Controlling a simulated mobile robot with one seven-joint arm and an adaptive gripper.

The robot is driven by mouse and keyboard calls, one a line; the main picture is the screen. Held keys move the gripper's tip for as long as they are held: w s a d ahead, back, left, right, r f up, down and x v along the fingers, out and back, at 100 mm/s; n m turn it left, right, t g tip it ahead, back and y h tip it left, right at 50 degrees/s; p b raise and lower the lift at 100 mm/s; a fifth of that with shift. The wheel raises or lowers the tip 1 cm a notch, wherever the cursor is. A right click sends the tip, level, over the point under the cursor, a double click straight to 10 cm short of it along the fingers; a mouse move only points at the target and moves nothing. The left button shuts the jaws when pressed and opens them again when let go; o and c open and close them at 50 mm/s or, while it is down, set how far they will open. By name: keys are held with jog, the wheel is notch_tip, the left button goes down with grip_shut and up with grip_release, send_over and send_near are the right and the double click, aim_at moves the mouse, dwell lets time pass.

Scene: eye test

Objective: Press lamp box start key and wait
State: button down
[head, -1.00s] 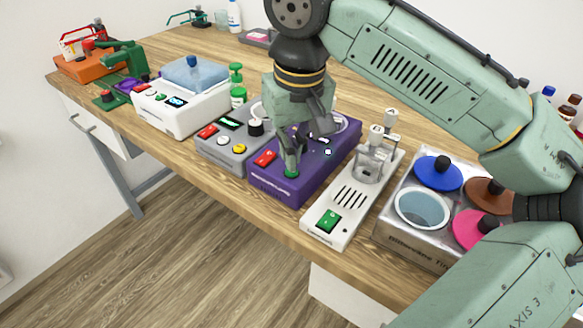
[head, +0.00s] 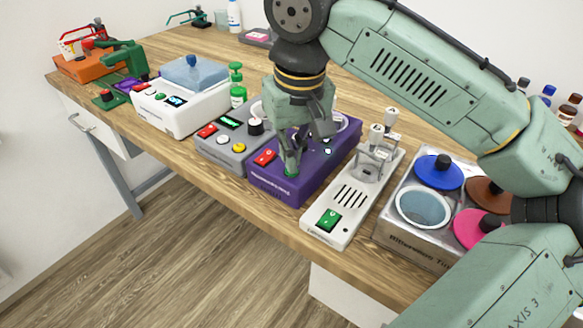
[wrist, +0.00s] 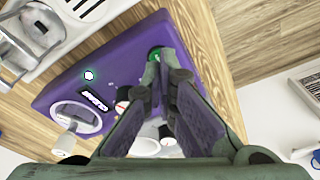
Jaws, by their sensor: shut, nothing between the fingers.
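The purple box (head: 318,167), which I take as the lamp box, stands at the front of the bench.
A grey box (head: 222,140) with knobs stands close on the left, and a white device (head: 331,200) with a green switch close on the right. A metal bath (head: 400,245) with coloured lids is farther right. A white box (head: 180,110) and a green soap bottle (head: 237,85) stand left.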

jog(key=shift+f+b, duration=0.3)
jog(key=shift+f, duration=0.35)
jog(key=shift+r, duration=0.15)
notch_tip(320, 180, up, 8)
jog(key=p, duration=0.7)
dwell(0.4)
dwell(0.4)
